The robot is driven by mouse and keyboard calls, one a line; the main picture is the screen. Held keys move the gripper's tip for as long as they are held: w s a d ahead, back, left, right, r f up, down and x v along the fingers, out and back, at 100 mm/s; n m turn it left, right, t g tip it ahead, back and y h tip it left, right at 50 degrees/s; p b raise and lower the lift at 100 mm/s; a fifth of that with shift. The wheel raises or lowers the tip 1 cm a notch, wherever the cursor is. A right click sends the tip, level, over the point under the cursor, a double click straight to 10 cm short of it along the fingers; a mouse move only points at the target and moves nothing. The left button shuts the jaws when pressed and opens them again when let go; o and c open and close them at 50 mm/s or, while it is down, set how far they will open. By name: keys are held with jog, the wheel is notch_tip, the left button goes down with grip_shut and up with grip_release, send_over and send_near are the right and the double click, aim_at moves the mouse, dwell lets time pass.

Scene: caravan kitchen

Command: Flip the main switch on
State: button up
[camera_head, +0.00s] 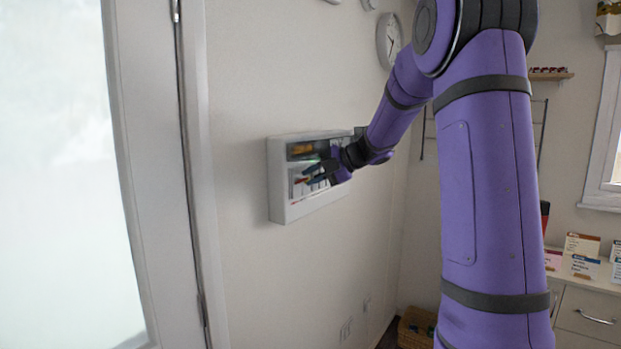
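A white switch panel (279,185) is fixed to the wall left of the picture's middle. Its front holds a dark strip with an orange-yellow part (301,149) at the top and small coloured parts below. My gripper (307,177) is at the panel's front, with its dark fingers pointing left at the coloured parts. Whether the fingertips touch the panel cannot be made out. The gap between the fingers is too small to judge. My gripper and forearm hide the right part of the panel, and the main switch cannot be told apart.
A door with a frosted pane (60,180) stands at the left. A round clock (389,40) hangs above the panel. A drawer cabinet (590,312) with small boxes (582,245) on top is at the right. A woven basket (416,328) stands low by the corner.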

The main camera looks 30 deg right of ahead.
jog(key=v, duration=1)
jog(key=shift+s+d, duration=0.15)
